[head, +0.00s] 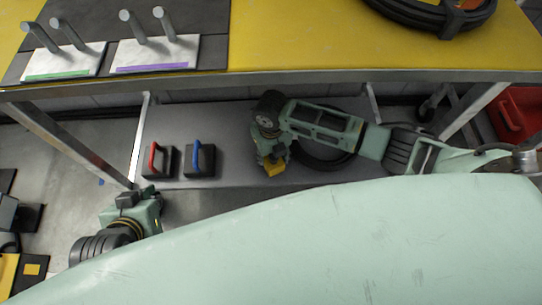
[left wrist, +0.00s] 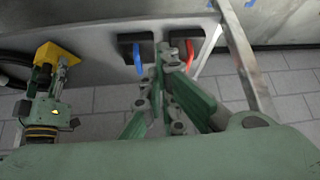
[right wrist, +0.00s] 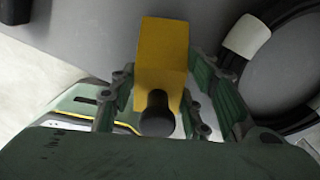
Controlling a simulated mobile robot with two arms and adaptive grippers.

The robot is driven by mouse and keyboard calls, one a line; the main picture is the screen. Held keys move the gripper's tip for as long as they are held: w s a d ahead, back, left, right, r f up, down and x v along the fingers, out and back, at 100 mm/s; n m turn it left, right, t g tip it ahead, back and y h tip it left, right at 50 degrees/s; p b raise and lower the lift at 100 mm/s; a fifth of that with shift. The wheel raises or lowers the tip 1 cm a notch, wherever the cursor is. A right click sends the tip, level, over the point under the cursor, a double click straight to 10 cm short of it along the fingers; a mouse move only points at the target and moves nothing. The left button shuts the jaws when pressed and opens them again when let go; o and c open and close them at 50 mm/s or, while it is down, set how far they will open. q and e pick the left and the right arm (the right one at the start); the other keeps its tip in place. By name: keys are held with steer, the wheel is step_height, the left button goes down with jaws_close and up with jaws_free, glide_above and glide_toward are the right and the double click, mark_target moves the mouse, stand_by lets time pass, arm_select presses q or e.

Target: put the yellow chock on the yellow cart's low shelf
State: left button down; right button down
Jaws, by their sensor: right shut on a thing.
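The yellow chock (head: 275,169) is in my right gripper (head: 272,162), at the front edge of the yellow cart's grey low shelf (head: 232,120). In the right wrist view the chock (right wrist: 163,60), with a dark round knob, sits between the fingers, with grey shelf behind it. The left wrist view also shows the chock (left wrist: 52,55) by the shelf edge. I cannot tell whether it touches the shelf. My left gripper (left wrist: 165,55) is empty, its fingertips close together; in the head view it is low at the left (head: 132,197), in front of the shelf.
A red-handled block (head: 157,161) and a blue-handled block (head: 199,161) stand on the shelf left of the chock. A black cable coil (head: 325,160) lies right of it, behind my right arm. The yellow cart top (head: 300,35) overhangs the shelf. A red bin (head: 518,115) is at right.

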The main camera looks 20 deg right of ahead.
arm_select(q)
steer(key=shift+w+d+r+t, duration=0.15)
steer(key=shift+w+r+t, duration=0.15)
steer(key=shift+w, duration=0.2)
steer(key=shift+w+d+r+t, duration=0.2)
steer(key=shift+w+r, duration=0.1)
steer(key=shift+w, duration=0.2)
arm_select(e)
steer(key=shift+f, duration=0.4)
steer(key=shift+f, duration=0.1)
steer(key=c, duration=1)
jaws_free()
arm_select(q)
steer(key=shift+w, duration=0.1)
